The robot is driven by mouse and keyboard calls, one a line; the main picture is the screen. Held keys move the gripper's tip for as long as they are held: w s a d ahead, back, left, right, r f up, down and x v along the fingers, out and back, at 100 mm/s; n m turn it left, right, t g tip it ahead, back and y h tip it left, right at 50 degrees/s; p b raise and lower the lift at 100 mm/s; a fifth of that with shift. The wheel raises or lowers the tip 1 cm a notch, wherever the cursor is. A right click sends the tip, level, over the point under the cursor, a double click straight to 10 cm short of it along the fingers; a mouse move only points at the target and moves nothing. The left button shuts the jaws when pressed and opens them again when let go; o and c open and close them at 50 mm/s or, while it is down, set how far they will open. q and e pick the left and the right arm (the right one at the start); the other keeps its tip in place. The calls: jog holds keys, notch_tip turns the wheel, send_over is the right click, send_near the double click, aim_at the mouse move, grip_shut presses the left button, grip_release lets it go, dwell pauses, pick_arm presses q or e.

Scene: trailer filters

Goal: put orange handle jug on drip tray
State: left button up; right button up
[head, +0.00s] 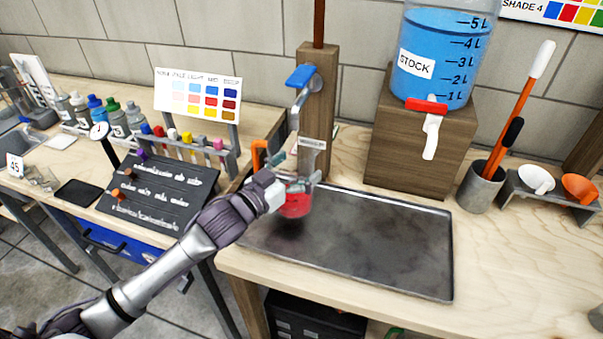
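My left gripper (299,172) reaches in from the left over the drip tray's back left part. It appears closed on a small clear jug with red liquid (296,205); the gripper hides most of the jug's upper part. An orange piece (259,155), which looks like a handle, shows just left of the gripper; its join to the jug is hidden. The jug is over the dark metal drip tray (380,250), with a dark shadow beneath it; I cannot tell whether it touches. My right gripper is not in view.
A wooden post with a blue-levered tap (301,76) stands right behind the gripper. A blue stock tank (440,55) on a wooden block (420,140) is behind the tray. A grey pot with brushes (482,187) stands right. The tray's middle and right are bare.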

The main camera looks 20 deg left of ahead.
pick_arm(q)
jog(key=shift+w+d+f, duration=0.15)
jog(key=shift+w+f, duration=0.15)
jog(key=shift+f, duration=0.55)
jog(key=shift+w+d+f, duration=0.1)
jog(key=shift+w+f, duration=0.15)
jog(key=shift+f, duration=0.55)
jog(key=shift+f, duration=0.15)
jog(key=o, duration=1)
jog(key=shift+o, duration=0.2)
jog(key=shift+s, duration=0.15)
jog(key=v, duration=1.1)
jog(key=shift+s+a+b, duration=0.2)
jog(key=shift+s+b, duration=0.15)
jog(key=shift+b, duration=0.1)
